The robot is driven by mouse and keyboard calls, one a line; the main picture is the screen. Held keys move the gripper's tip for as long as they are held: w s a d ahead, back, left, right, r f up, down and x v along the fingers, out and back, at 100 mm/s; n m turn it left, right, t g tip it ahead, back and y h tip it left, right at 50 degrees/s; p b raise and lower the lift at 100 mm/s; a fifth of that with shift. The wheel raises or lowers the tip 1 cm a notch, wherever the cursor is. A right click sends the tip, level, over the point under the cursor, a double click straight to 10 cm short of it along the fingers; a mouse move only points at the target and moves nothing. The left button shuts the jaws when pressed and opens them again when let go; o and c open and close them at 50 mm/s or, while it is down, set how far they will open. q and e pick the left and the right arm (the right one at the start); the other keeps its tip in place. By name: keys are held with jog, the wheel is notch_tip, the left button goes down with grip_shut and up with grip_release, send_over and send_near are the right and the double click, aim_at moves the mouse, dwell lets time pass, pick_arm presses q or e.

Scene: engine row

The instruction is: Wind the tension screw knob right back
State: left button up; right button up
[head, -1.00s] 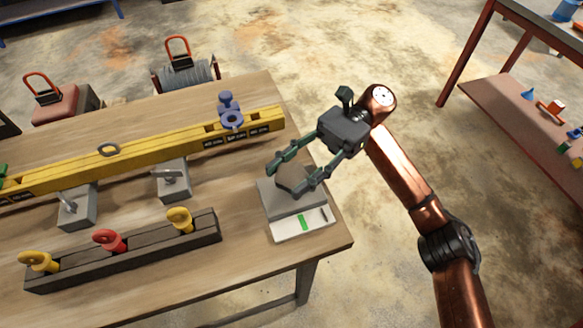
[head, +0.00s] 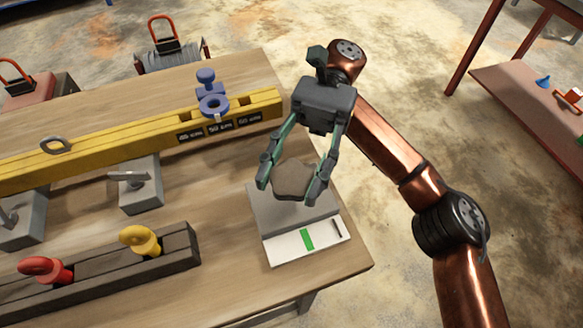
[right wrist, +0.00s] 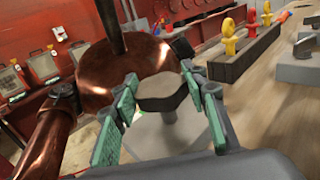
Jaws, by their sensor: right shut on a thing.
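The tension screw knob (head: 293,180) is a brown-grey lobed knob above a grey block (head: 262,212) at the table's right end. In the head view my right gripper (head: 291,189) reaches down with one green-padded finger on each side of the knob, shut on it. The right wrist view shows the knob (right wrist: 163,92) between the fingers, over a light stem. A white scale plate (head: 282,249) at the block's front has a green band (head: 307,240) left of a dark mark (head: 338,229). My left gripper is not in view.
A yellow beam (head: 130,136) with a blue slider (head: 212,100) lies behind and left of the knob. A dark rack (head: 180,248) holds red and yellow eye-ended pieces. Grey clamp blocks (head: 140,190) stand between. Bare table lies left of the knob's block.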

jog(key=shift+r, duration=0.1)
dwell(0.3)
jog(key=o, duration=1.2)
